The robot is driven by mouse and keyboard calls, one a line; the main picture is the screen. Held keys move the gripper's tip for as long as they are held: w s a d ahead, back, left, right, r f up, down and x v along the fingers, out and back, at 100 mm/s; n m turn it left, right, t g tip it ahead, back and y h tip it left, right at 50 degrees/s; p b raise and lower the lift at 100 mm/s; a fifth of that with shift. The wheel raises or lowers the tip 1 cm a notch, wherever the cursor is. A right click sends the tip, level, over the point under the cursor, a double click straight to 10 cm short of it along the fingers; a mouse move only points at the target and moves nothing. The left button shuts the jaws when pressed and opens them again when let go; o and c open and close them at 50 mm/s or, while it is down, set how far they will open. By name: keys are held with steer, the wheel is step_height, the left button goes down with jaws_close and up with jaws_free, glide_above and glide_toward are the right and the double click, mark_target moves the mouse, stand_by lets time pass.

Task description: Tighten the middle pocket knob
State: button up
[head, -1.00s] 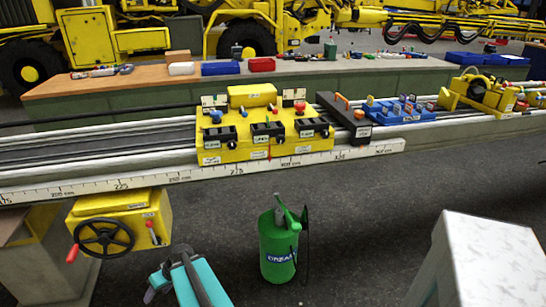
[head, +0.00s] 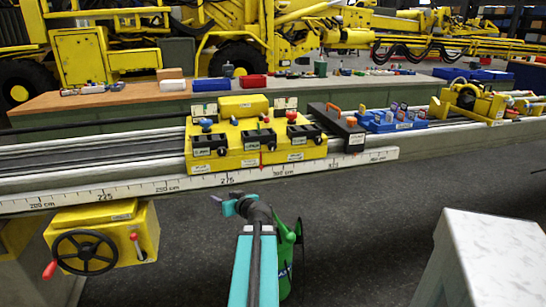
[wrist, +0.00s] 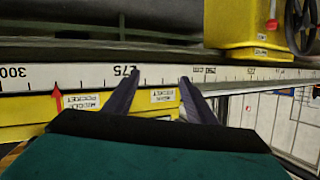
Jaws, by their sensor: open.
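A yellow carriage (head: 227,163) sits on the rail, with three dark pocket blocks along its front top edge. The middle pocket block (head: 259,137) lies between the left and right ones; its knob is too small to make out clearly. My gripper (head: 229,204) is in front of and below the carriage, apart from it. In the wrist view my gripper (wrist: 159,78) is open and empty, its two dark fingers spread over the scale strip. Yellow faces with pocket labels (wrist: 82,101) show behind the fingers; no knob shows between them.
A white scale strip (head: 130,189) runs along the rail's front edge. A yellow box with a handwheel (head: 85,252) hangs below at left. A green canister (head: 285,275) stands partly behind my arm. A pale block (head: 490,260) stands at right, with open floor between.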

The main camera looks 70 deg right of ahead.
steer(key=s+d+r+m+g+h+b, duration=0.1)
steer(key=s+d+r+h, duration=0.2)
steer(key=s, duration=0.7)
steer(key=s+d+r+m+g+h+b, duration=0.1)
steer(key=s+d+r+h+b, duration=0.1)
steer(key=s+d+r+h, duration=0.2)
steer(key=s+d+r, duration=0.3)
steer(key=s+r, duration=0.2)
steer(key=s, duration=0.1)
steer(key=shift+d+r+m, duration=0.15)
steer(key=shift+r+m, duration=0.15)
steer(key=shift+w, duration=0.2)
